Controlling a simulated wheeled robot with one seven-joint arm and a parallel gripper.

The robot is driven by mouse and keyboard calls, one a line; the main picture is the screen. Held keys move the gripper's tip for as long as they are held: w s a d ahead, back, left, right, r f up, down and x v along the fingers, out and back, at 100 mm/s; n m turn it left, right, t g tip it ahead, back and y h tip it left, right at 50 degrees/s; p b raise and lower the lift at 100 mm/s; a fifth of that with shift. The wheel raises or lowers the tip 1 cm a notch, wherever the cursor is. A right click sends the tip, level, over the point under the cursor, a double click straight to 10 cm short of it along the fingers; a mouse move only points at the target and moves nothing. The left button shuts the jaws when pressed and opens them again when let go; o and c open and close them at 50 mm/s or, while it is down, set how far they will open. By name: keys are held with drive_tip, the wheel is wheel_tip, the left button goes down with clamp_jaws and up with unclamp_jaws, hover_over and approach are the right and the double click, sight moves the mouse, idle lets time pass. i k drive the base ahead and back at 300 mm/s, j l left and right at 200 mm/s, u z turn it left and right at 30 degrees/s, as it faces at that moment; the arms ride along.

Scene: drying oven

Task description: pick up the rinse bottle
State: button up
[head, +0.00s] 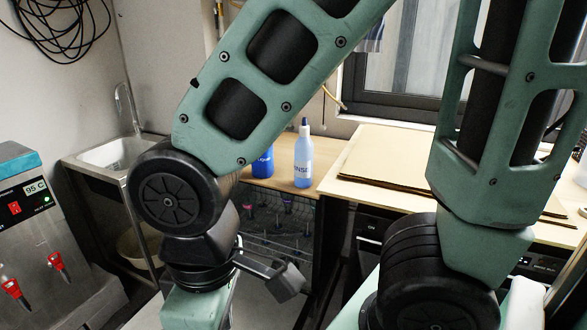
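The rinse bottle (303,160) stands upright on the wooden counter in the middle of the head view. It is pale and translucent with a dark blue cap and a white label on which part of "RINSE" can be read. My arm passes in front and to the left of it, bending down towards the bottom edge. My gripper's fingertips do not show in this view, so its opening and anything in it are hidden. Nothing is seen touching the bottle.
A blue bottle (264,163) stands just left of the rinse bottle, partly hidden by my arm. Flat brown boards (400,162) lie on the right-hand worktop. A sink (112,152) and a heated unit reading 95 C (38,188) are at left. Pegs or small items show below the counter.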

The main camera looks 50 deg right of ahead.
sight(303, 147)
drive_tip(key=i+j, duration=0.2)
drive_tip(key=i, duration=0.15)
drive_tip(key=i+j, duration=0.2)
drive_tip(key=i+z, duration=0.1)
drive_tip(key=z, duration=0.4)
drive_tip(key=i+j+z, duration=0.1)
drive_tip(key=z, duration=0.4)
drive_tip(key=i+j+z, duration=0.1)
drive_tip(key=j+z, duration=0.15)
drive_tip(key=z, duration=1.1)
